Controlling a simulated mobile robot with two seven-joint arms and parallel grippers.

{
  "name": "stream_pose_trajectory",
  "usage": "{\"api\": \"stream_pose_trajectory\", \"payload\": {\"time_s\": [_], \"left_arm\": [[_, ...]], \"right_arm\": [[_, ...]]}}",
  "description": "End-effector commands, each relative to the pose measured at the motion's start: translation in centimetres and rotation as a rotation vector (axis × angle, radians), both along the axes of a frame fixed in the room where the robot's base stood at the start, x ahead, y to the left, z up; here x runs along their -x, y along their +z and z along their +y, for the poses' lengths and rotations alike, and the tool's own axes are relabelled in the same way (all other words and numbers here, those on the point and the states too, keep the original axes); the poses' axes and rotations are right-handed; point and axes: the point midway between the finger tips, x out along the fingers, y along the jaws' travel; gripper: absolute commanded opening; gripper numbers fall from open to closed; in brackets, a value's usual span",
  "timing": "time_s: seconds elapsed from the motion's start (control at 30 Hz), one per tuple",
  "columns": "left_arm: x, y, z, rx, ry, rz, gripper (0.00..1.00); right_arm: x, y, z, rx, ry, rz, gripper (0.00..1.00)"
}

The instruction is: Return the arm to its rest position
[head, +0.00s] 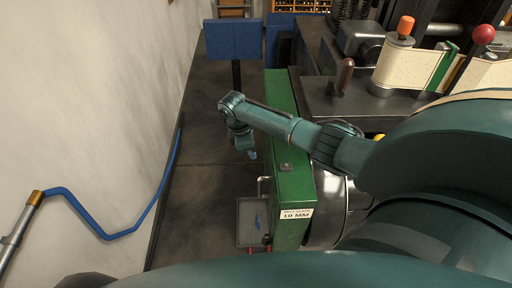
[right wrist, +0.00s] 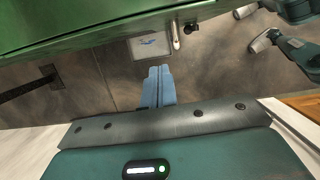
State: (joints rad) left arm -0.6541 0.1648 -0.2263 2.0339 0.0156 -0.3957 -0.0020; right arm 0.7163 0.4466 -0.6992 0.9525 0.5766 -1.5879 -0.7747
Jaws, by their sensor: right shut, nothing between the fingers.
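My right arm reaches leftward across the green machine casing in the head view. My right gripper (head: 252,154) hangs down past the casing's left side, above the dark floor. In the right wrist view the two blue fingers of the right gripper (right wrist: 158,86) lie side by side, shut, with nothing between them. My left gripper does not show in either view.
The green casing (head: 293,185) stands close to my right arm. A grey tray (head: 244,237) holding something blue is low beside it. A pale wall (head: 90,110) with a blue pipe (head: 103,233) is at left. Dark floor (head: 205,190) lies clear between.

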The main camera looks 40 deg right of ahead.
Motion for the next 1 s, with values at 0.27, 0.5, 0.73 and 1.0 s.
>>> {"api": "stream_pose_trajectory", "payload": {"time_s": [0.27,0.5,0.73,1.0], "left_arm": [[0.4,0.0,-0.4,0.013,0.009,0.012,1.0],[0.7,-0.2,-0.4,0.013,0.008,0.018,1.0],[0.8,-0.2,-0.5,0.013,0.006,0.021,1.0],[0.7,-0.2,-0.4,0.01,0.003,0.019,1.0]], "right_arm": [[-0.6,4.2,0.9,-0.001,0.001,-0.002,0.0],[-0.7,4.9,1.1,-0.002,0.0,-0.001,0.0],[1.6,2.4,4.6,-0.035,0.013,-0.025,0.0],[11.4,-0.9,14.3,-0.194,-0.122,-0.176,0.0]]}}
